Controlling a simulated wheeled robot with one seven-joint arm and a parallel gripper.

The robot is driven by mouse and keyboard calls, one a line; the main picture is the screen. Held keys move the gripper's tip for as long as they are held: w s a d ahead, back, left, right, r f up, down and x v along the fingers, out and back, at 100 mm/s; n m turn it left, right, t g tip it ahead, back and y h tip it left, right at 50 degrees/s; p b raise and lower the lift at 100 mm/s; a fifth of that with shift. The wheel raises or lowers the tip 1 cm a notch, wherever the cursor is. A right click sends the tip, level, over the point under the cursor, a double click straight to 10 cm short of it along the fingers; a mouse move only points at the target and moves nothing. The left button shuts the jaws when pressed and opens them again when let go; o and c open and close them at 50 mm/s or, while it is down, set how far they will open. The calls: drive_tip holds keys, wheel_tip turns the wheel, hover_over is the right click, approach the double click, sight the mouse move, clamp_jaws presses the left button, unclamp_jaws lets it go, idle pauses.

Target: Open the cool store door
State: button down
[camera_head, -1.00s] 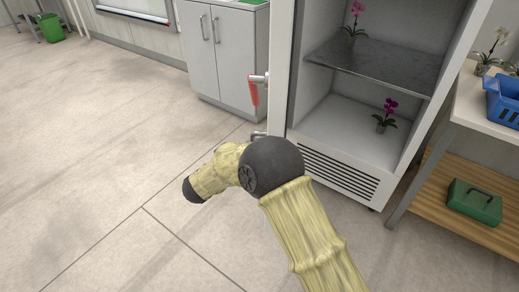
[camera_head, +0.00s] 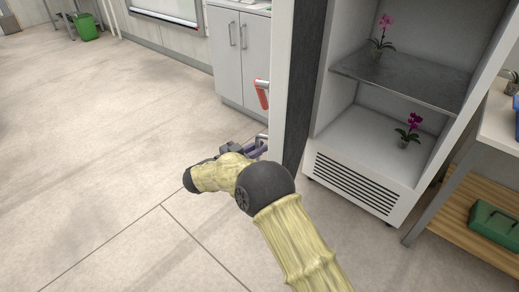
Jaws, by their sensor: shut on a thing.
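The cool store door (camera_head: 281,85) stands open at the left of the cabinet, seen nearly edge-on, with its dark inner side toward the cabinet. A red lever (camera_head: 262,94) sticks out from its outer face. Below it is a metal handle (camera_head: 262,140) on the same face. My gripper (camera_head: 256,148) is at this metal handle and shut on it; its fingers are small and partly hidden by my arm. The cool store (camera_head: 364,178) shows its open inside.
Pink orchids stand on the cool store's shelf (camera_head: 400,80) and floor. A grey cupboard (camera_head: 235,60) is behind the door. A bench (camera_head: 497,125) with a green box (camera_head: 496,226) below stands at right. The floor at left is clear.

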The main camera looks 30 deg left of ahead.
drive_tip(key=c, duration=1.5)
unclamp_jaws()
drive_tip(key=shift+s, duration=0.1)
drive_tip(key=p+v, duration=0.2)
drive_tip(key=v, duration=1.5)
drive_tip(key=shift+s+a, duration=0.1)
drive_tip(key=shift+s, duration=0.05)
